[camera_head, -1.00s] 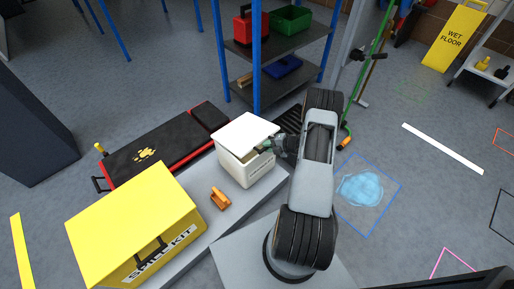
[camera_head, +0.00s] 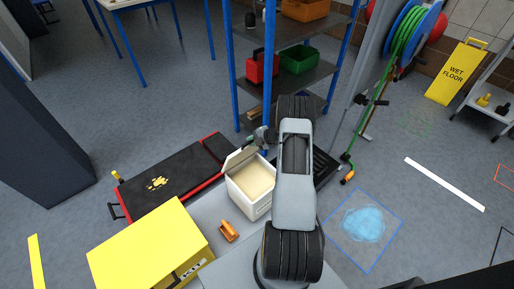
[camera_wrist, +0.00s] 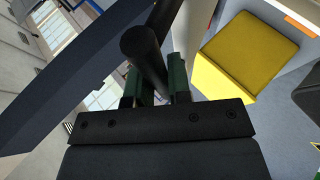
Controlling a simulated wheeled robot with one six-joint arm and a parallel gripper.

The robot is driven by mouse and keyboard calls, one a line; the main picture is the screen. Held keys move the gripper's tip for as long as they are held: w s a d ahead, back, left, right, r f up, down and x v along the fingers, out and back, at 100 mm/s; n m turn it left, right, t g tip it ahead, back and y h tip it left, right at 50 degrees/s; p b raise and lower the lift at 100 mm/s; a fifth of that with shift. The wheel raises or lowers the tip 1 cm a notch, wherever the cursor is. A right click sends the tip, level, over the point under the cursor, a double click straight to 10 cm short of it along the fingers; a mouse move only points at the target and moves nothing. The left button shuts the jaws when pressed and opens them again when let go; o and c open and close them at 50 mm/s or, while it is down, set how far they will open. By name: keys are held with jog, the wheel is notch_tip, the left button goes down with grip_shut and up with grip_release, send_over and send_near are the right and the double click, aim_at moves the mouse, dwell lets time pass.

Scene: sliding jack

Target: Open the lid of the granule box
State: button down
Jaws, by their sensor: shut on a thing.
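The granule box (camera_head: 250,203) is a white box on the grey deck, in the middle of the head view. Its lid (camera_head: 240,160) is tilted steeply up at the far left side, and pale granules (camera_head: 254,180) show inside. My gripper (camera_head: 261,138) is at the raised lid's upper edge, partly hidden by my own arm. In the wrist view my gripper (camera_wrist: 160,82) has its green fingers shut on a dark round bar (camera_wrist: 147,52), which appears to be the lid's handle.
A yellow spill kit box (camera_head: 150,245) and an orange object (camera_head: 228,232) are near the granule box. A black and red creeper (camera_head: 165,183) lies to the left. A blue-post shelf (camera_head: 290,80) stands behind. A blue puddle (camera_head: 363,222) is at the right.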

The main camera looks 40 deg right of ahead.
jog(key=w, duration=0.1)
jog(key=w+r, duration=0.1)
jog(key=w+p, duration=0.1)
jog(key=shift+w+a+r+g, duration=0.1)
jog(key=shift+w+r+g, duration=0.15)
jog(key=shift+w+g, duration=0.15)
jog(key=shift+w+a+r, duration=0.1)
jog(key=shift+w, duration=0.6)
jog(key=c, duration=1.1)
grip_release()
jog(key=shift+g, duration=0.3)
jog(key=v, duration=0.9)
jog(key=p+v, duration=0.1)
jog(key=v, duration=0.3)
jog(key=shift+s+a+r, duration=0.1)
jog(key=shift+s+r, duration=0.2)
